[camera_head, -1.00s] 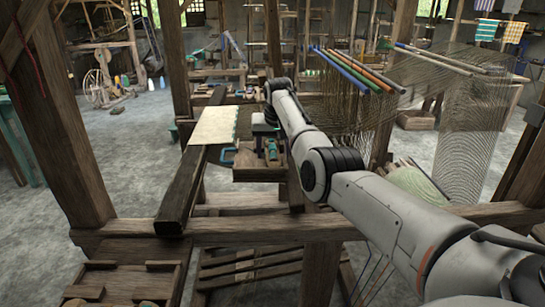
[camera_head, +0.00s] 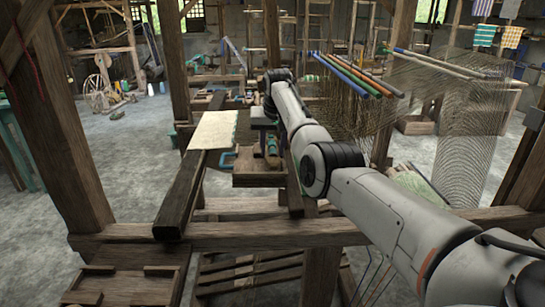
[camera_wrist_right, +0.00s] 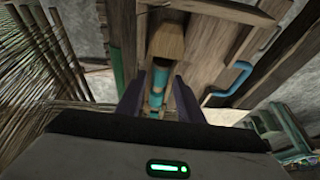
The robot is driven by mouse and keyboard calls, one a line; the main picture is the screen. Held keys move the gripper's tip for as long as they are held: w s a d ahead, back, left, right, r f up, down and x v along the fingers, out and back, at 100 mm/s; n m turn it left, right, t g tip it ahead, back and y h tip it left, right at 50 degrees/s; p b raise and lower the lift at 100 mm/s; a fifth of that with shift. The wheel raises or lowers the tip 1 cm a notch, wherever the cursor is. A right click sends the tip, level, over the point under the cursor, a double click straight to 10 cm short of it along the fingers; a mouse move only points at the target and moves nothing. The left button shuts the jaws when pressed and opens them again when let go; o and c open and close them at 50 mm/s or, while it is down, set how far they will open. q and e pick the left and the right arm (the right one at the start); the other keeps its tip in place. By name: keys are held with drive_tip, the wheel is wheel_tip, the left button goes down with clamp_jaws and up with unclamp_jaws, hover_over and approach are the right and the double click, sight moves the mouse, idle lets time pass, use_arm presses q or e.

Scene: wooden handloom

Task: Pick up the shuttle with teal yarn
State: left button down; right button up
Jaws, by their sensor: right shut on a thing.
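The shuttle (camera_wrist_right: 168,42), a brown wooden piece with teal yarn (camera_wrist_right: 158,78) around it, lies between the two dark fingers of my right gripper (camera_wrist_right: 157,92) in the right wrist view. The gripper is shut on it. In the head view my right gripper (camera_head: 267,146) points down over a small wooden tray, and a bit of teal yarn (camera_head: 273,147) shows there. The forearm hides part of the gripper and the shuttle. I cannot tell how far the shuttle is above the tray. My left gripper is not in view.
A pale cloth (camera_head: 213,130) lies over a dark beam (camera_head: 180,195). Coloured rods (camera_head: 350,74) and hanging warp threads (camera_head: 470,150) stand right of my arm.

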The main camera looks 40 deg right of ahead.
sight(275, 158)
wheel_tip(275, 158, up, 4)
drive_tip(key=shift+f, duration=0.25)
drive_tip(key=shift+s+r+b, duration=0.1)
drive_tip(key=shift+b, duration=0.25)
drive_tip(key=shift+s+a+b, duration=0.5)
drive_tip(key=shift+s+b, duration=0.15)
drive_tip(key=shift+b, duration=0.15)
drive_tip(key=s+a+b, duration=0.1)
drive_tip(key=s, duration=0.1)
drive_tip(key=s+a+b, duration=0.1)
drive_tip(key=s+a, duration=0.1)
drive_tip(key=shift+s, duration=0.1)
drive_tip(key=s+a+p, duration=0.4)
drive_tip(key=s+a, duration=0.2)
drive_tip(key=s, duration=0.3)
drive_tip(key=shift+a+p, duration=0.2)
drive_tip(key=shift+p, duration=0.15)
